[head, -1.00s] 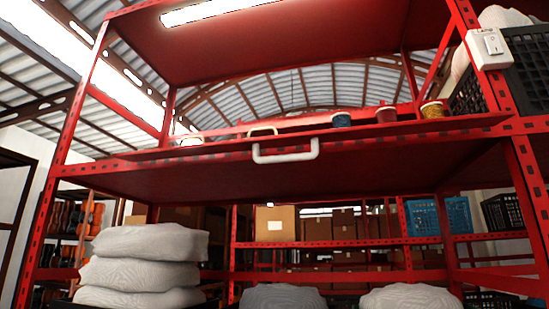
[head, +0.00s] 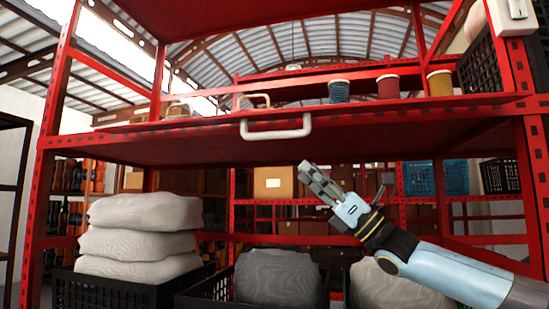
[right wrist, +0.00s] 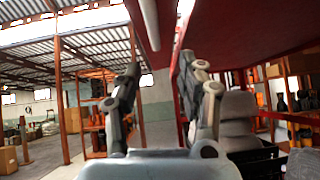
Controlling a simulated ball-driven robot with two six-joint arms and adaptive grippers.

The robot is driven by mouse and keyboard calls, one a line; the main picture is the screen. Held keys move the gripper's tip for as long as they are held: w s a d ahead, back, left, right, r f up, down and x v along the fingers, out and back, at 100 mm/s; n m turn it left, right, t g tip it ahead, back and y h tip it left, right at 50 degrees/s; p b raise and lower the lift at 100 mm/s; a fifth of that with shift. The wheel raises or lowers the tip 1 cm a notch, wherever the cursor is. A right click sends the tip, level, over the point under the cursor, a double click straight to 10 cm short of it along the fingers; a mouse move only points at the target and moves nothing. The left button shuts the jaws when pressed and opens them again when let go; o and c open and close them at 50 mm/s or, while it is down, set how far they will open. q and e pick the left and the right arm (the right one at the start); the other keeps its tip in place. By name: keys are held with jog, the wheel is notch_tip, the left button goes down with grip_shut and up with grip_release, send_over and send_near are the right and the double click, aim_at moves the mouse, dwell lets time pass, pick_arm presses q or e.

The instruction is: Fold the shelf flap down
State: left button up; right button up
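The red shelf flap (head: 215,150) lies about level across the middle of the rack in the head view. A white handle (head: 277,134) is fixed at its front edge, left of the middle. My right gripper (head: 312,174) is below and slightly right of the handle, apart from it. In the right wrist view, the fingers of my right gripper (right wrist: 158,64) stand apart with nothing between their tips. A white bar, likely the handle (right wrist: 149,22), shows above and beyond the fingers, next to the red underside (right wrist: 235,30). My left gripper is not in view.
Blue, red and yellow drums (head: 388,87) stand above the flap. A white switch box (head: 514,15) is on the right post. White sacks (head: 140,235) and a grey sack (head: 277,278) sit in black crates below. There is open space under the flap.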

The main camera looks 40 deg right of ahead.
aim_at(277, 135)
jog(key=shift+n+g+y, duration=0.3)
jog(key=shift+n+y, duration=0.3)
jog(key=shift+n, duration=0.1)
jog(key=p+x, duration=0.2)
jog(key=x, duration=0.1)
jog(key=p+x, duration=0.2)
jog(key=x, duration=0.2)
jog(key=s+r+p+x, duration=0.1)
jog(key=x, duration=0.2)
jog(key=shift+w+r+p, duration=0.1)
jog(key=shift+r+p, duration=0.1)
jog(key=shift+p, duration=0.2)
jog(key=shift+w+a+r, duration=0.2)
jog(key=shift+w+a, duration=0.05)
jog(key=shift+w, duration=0.1)
jog(key=shift+f, duration=0.1)
grip_shut()
